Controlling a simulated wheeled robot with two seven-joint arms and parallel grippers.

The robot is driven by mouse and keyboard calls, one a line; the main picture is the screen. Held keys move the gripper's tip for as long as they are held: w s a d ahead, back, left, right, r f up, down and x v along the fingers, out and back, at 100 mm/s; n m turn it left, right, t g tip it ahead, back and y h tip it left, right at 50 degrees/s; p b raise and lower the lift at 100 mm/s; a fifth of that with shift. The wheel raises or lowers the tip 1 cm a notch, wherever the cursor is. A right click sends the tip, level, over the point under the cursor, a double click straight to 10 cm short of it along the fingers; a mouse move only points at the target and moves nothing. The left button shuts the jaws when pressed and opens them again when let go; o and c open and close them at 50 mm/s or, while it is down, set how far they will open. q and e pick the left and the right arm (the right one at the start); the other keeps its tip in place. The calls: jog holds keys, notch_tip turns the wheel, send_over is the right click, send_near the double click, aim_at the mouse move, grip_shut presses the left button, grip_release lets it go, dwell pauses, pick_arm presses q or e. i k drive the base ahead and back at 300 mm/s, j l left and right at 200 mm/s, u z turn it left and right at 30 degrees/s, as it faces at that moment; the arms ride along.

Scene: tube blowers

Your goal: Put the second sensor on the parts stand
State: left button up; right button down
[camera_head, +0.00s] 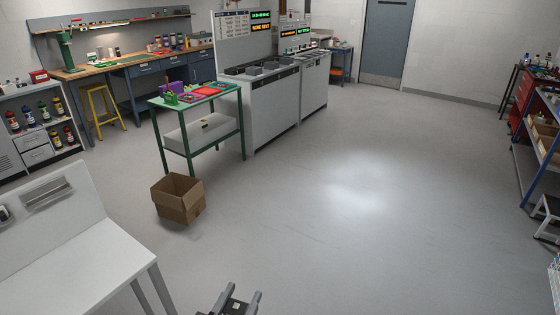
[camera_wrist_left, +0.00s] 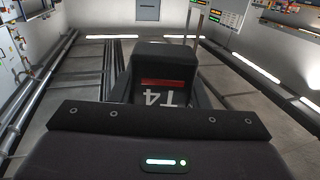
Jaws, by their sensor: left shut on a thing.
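My left gripper (camera_head: 243,296) shows at the bottom edge of the head view, pointing away from me. It is shut on a small dark part, the sensor (camera_head: 234,306), which sits between its fingers. In the left wrist view the held sensor (camera_wrist_left: 166,72) is a black block with a red stripe and an upside-down "T4" label. A green-framed stand (camera_head: 170,105), seemingly the parts stand, is well ahead to the left, with red, purple and green items on top. The gripper is far from it. My right gripper is not in view.
An open cardboard box (camera_head: 180,203) lies on the floor before the green stand. Grey machines (camera_head: 272,118) with lit displays stand right of it. A white table (camera_head: 85,265) is near at lower left. A blue-framed shelf (camera_head: 530,165) is at right. The middle floor is clear.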

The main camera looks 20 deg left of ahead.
aim_at(84, 282)
jog(key=i+j+u, duration=0.15)
jog(key=i+u, duration=0.3)
jog(key=i, duration=0.2)
jog(key=i+l+u, duration=0.1)
jog(key=i+u, duration=0.35)
jog(key=i, duration=0.2)
jog(key=i+l+u, duration=0.3)
jog(key=i+u, duration=0.15)
jog(key=i, duration=0.15)
jog(key=i+u, duration=0.25)
jog(key=u, duration=0.2)
jog(key=i+u, duration=0.3)
jog(key=u, duration=0.15)
jog(key=i+l+u, duration=0.15)
jog(key=u, duration=0.3)
jog(key=i+u, duration=0.1)
jog(key=u, duration=1.55)
